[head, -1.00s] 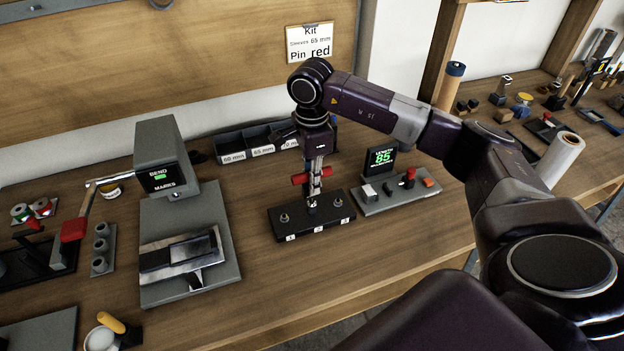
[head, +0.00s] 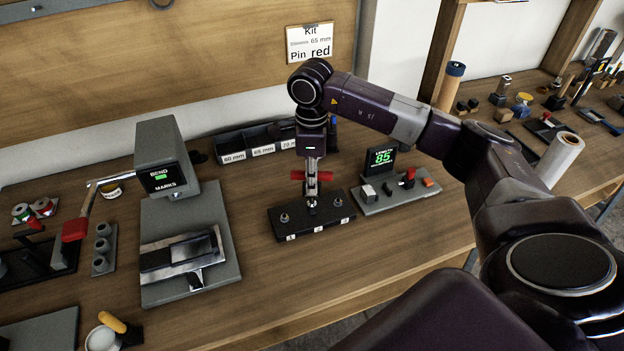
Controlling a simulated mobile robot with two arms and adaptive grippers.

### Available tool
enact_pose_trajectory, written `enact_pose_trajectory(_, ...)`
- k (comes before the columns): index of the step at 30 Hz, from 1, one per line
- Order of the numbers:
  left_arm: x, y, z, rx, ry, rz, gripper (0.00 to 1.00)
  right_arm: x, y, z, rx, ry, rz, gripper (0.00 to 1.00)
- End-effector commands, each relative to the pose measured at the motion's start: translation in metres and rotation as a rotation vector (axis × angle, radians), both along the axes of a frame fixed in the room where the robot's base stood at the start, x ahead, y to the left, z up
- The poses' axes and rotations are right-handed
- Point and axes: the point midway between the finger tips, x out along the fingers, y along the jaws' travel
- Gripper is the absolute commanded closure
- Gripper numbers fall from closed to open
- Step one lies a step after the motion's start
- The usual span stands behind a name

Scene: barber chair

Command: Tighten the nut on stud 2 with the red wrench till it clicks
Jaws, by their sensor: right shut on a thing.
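The red wrench (head: 325,175) is upright over the middle stud of the black stud block (head: 290,230), with its red crossbar level. My right gripper (head: 313,178) is shut on it from above. The wrench's lower end is at the middle stud; the nut there is hidden under it. The left stud (head: 284,218) and right stud (head: 337,202) of the block stand uncovered. Labels on the block's front edge are too small to read surely. My left gripper is not in view.
A gauge reading 85 (head: 381,158) stands on a grey base just right of the block. A grey bending machine (head: 160,150) stands to the left. Labelled bins (head: 235,156) are behind. The bench in front of the block is clear.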

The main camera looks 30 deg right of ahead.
Motion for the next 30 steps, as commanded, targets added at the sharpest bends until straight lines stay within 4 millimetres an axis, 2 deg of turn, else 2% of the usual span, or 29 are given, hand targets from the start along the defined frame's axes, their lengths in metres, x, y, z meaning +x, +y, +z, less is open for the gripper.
enact_pose_trajectory(6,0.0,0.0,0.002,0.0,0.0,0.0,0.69,0.0,0.0,0.001,0.0,-0.001,-0.172,1.0)
enact_pose_trajectory(18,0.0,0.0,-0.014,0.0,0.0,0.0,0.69,0.001,0.0,0.0,0.0,-0.002,0.124,1.0)
enact_pose_trajectory(23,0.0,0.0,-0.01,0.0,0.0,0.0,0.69,0.001,0.0,0.005,0.0,-0.002,0.139,1.0)
enact_pose_trajectory(30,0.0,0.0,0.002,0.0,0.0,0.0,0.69,0.001,0.0,0.024,-0.001,-0.003,0.137,1.0)
